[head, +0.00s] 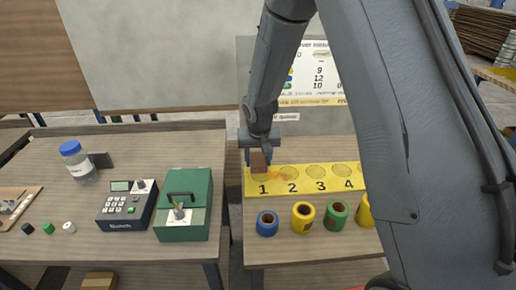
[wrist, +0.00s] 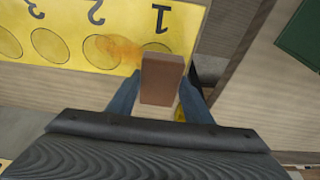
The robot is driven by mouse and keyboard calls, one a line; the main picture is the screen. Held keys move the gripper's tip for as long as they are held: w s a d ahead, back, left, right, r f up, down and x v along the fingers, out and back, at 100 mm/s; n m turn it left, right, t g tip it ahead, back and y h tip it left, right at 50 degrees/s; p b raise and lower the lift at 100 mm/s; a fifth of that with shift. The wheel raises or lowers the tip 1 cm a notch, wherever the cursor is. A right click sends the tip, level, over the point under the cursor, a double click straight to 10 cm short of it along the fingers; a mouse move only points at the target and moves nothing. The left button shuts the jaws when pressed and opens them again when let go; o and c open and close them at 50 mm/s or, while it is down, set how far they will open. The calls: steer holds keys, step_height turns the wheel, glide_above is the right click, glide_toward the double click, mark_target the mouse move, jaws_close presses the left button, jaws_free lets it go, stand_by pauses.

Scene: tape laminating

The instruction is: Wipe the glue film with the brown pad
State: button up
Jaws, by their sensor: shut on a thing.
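My gripper (head: 259,156) is shut on the brown pad (head: 258,162). In the wrist view the pad (wrist: 162,79) stands between the two blue fingers (wrist: 160,95). It is over the yellow numbered strip (head: 328,187), at the circle by number 1, and hides part of that circle. I cannot tell whether the pad touches the strip. The glue film (wrist: 122,48) is an orange smear between circles 1 and 2. It also shows in the head view (head: 279,174), just right of the pad.
Blue (head: 267,223), yellow (head: 303,215) and green (head: 336,214) tape rolls stand along the front of the strip. A second table at left bears a green box (head: 186,193), a keypad device (head: 125,205) and a bottle (head: 78,161). A gap separates the tables.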

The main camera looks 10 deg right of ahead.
steer(key=shift+r+p, duration=1.1)
steer(key=shift+r, duration=0.85)
steer(key=shift+f, duration=0.1)
